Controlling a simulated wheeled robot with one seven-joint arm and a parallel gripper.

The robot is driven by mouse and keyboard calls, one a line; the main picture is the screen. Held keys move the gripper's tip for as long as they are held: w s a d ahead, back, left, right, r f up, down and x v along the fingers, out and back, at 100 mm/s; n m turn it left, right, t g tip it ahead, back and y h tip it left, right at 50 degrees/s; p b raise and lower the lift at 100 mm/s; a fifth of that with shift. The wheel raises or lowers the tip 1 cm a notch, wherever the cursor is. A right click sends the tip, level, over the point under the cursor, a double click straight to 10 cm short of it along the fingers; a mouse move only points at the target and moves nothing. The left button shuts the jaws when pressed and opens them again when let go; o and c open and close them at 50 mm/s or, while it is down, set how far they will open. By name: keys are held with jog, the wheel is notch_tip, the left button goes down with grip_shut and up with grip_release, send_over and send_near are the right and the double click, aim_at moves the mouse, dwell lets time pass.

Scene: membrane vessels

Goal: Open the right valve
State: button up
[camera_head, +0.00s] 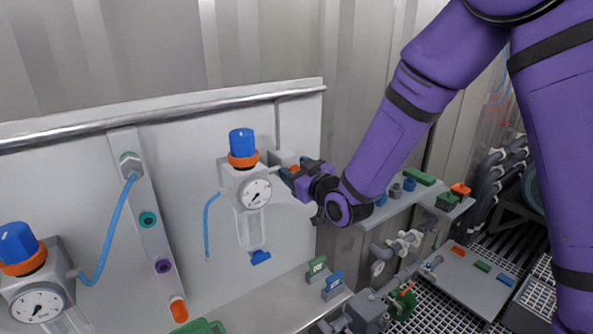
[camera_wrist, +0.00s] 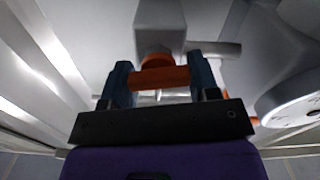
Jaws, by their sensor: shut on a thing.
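The right valve has an orange handle (camera_wrist: 158,79) on a grey body (camera_wrist: 160,25). In the wrist view the handle lies crosswise between the two dark fingers of my gripper (camera_wrist: 161,82), which is shut on it. In the head view my gripper (camera_head: 291,173) reaches the valve from the right, beside the right regulator. Only a small orange part of the handle shows there; the rest is hidden by my gripper.
The right regulator with a blue knob (camera_head: 242,142) and a round gauge (camera_head: 255,193) is close left of my gripper; the gauge also shows in the wrist view (camera_wrist: 293,108). Another regulator (camera_head: 18,248) stands at far left. Pipes and fittings (camera_head: 400,243) lie below right.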

jog(key=n, duration=0.6)
jog(key=shift+s+a+f, duration=0.1)
jog(key=shift+s+a, duration=0.05)
jog(key=n, duration=0.4)
jog(key=shift+f, duration=0.1)
jog(key=shift+f+n, duration=0.1)
jog(key=shift+n, duration=1.8)
jog(key=o, duration=0.9)
